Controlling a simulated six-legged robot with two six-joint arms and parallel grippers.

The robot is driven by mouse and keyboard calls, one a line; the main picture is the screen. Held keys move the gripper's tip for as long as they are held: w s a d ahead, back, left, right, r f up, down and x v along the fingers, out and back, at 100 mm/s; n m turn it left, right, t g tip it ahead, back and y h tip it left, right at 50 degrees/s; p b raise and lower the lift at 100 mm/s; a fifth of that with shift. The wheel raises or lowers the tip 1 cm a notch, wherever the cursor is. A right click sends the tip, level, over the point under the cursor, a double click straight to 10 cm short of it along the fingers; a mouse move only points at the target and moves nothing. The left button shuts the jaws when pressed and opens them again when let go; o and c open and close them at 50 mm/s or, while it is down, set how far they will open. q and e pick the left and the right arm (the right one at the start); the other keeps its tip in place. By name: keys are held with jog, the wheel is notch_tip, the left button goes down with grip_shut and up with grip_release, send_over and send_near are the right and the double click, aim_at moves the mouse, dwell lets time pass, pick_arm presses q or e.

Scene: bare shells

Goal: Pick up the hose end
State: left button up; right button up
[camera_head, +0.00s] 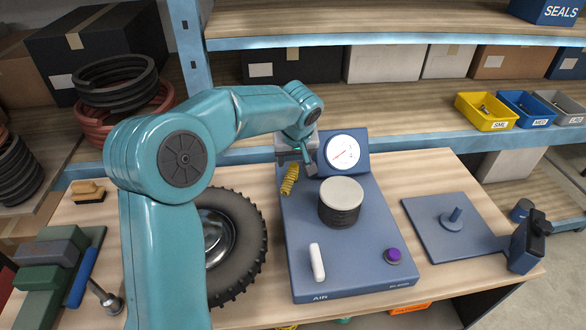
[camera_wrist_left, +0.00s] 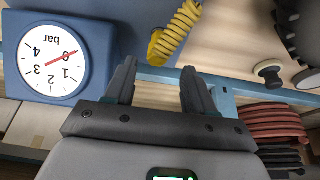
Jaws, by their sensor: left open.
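A yellow coiled hose (camera_head: 290,179) lies at the back left edge of the blue pump base (camera_head: 370,255), left of the round gauge (camera_head: 342,152). In the left wrist view the coil (camera_wrist_left: 180,28) runs down to a hose end (camera_wrist_left: 155,46) just beyond my fingertips. My left gripper (camera_head: 299,161) is above and behind the coil, beside the gauge housing. In the left wrist view its two dark fingers (camera_wrist_left: 160,78) are apart with nothing between them. The gauge (camera_wrist_left: 53,60) is to their left there. My right gripper is not in view.
A black tyre (camera_head: 250,235) lies left of the base, partly behind my arm. A black cylinder with a pale top (camera_head: 341,196) and a white handle (camera_head: 317,262) stand on the base. A blue plate (camera_head: 440,235) lies right. The shelf edge (camera_head: 420,137) runs behind.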

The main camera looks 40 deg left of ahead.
aim_at(294, 165)
pick_arm(q)
jog(key=shift+w+f, duration=0.2)
jog(key=shift+f, duration=0.15)
jog(key=shift+w+f+p, duration=0.15)
jog(key=shift+f+p, duration=0.1)
jog(key=shift+p, duration=0.05)
jog(key=x, duration=0.2)
jog(key=p+x, duration=0.1)
jog(key=x, duration=0.1)
jog(key=shift+a+f, duration=0.2)
jog(key=shift+a, duration=0.1)
jog(key=shift+w, duration=0.1)
jog(key=shift+d, duration=0.2)
jog(key=shift+r, duration=0.15)
jog(key=c, duration=0.3)
jog(key=shift+a, duration=0.1)
grip_shut()
